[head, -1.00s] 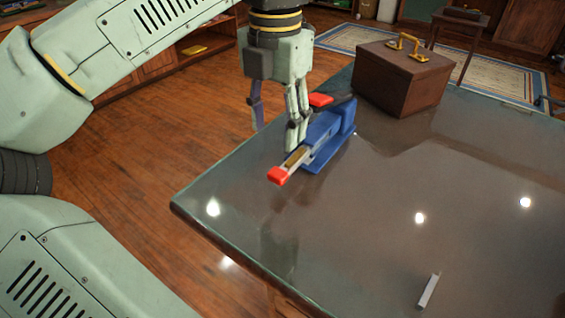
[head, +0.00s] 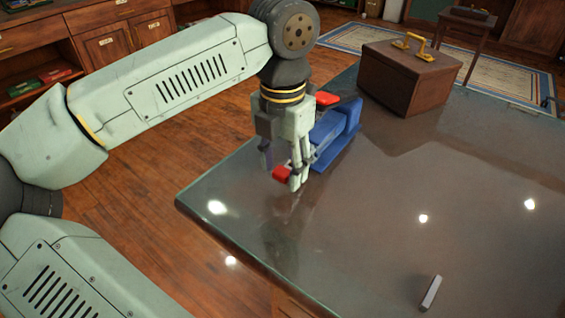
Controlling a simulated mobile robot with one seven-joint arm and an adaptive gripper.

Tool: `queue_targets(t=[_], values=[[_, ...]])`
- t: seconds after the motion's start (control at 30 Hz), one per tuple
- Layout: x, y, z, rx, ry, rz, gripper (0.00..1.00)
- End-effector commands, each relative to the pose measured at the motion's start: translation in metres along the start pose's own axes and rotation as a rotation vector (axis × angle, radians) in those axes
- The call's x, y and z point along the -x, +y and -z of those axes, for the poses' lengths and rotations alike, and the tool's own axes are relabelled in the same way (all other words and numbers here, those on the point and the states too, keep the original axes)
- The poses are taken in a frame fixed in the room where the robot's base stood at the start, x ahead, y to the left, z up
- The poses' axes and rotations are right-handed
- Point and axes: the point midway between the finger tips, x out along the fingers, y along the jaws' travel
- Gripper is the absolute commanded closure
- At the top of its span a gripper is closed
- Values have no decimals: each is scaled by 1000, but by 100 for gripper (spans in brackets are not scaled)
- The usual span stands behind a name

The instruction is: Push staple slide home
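A blue stapler (head: 338,137) lies on the tabletop near its left edge, with a red part (head: 326,98) at its upper back. The red end (head: 282,174) of its staple slide sticks out in front of the blue body, towards the lower left. My gripper (head: 281,170) points down over this front end. Its fingers are apart, a dark one left of the red end and pale ones right of it. The pale fingers hide most of the slide. I cannot tell whether any finger touches the red end.
A small pale grey strip (head: 431,292) lies near the table's front. A brown box with a yellow handle (head: 408,75) stands at the back of the dark glossy table (head: 380,220). The table's middle and right are clear. Its left edge drops to a wooden floor.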

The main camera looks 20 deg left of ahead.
Motion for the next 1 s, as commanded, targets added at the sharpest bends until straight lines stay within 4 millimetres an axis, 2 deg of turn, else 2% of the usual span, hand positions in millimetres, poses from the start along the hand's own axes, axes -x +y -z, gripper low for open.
queue_targets(t=[0.07, 0.63, 1.0], values=[[0, 0, 0, 0, 0, 0, 62], [0, 0, 0, 0, 0, 0, 100], [0, 0, 0, -1, 0, 0, 100]])
